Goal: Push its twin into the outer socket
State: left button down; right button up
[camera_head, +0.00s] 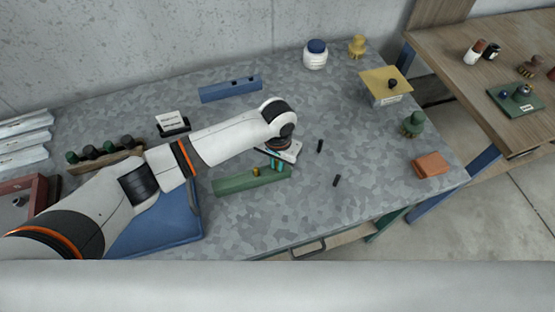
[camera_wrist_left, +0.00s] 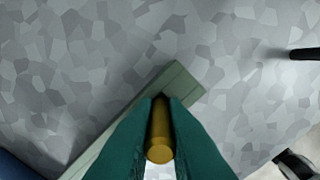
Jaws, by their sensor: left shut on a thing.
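A long grey-green block (camera_head: 232,184) lies on the speckled table, and it also shows in the wrist view (camera_wrist_left: 187,82). A short brass peg (camera_head: 256,171) stands on it, left of my left gripper. My left gripper (camera_head: 279,164) is over the block's right end, with its green fingers pointing down. In the wrist view the fingers are shut on a second brass peg (camera_wrist_left: 160,135), above the block near its end. The fingers hide the peg's lower end and any socket under it, so I cannot tell whether it is seated. My right gripper is out of view.
Two small dark pegs (camera_head: 320,146) (camera_head: 336,181) are right of the gripper. A blue block (camera_head: 231,89) lies behind the arm. A blue mat (camera_head: 165,228) is front left. An orange block (camera_head: 431,165) and green bottle (camera_head: 412,124) stand right. The front centre table is clear.

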pick_arm(q)
jog(key=c, duration=1.4)
grip_release()
jog(key=shift+f, duration=0.1)
notch_tip(320, 180, up, 12)
jog(key=shift+b, duration=1.05)
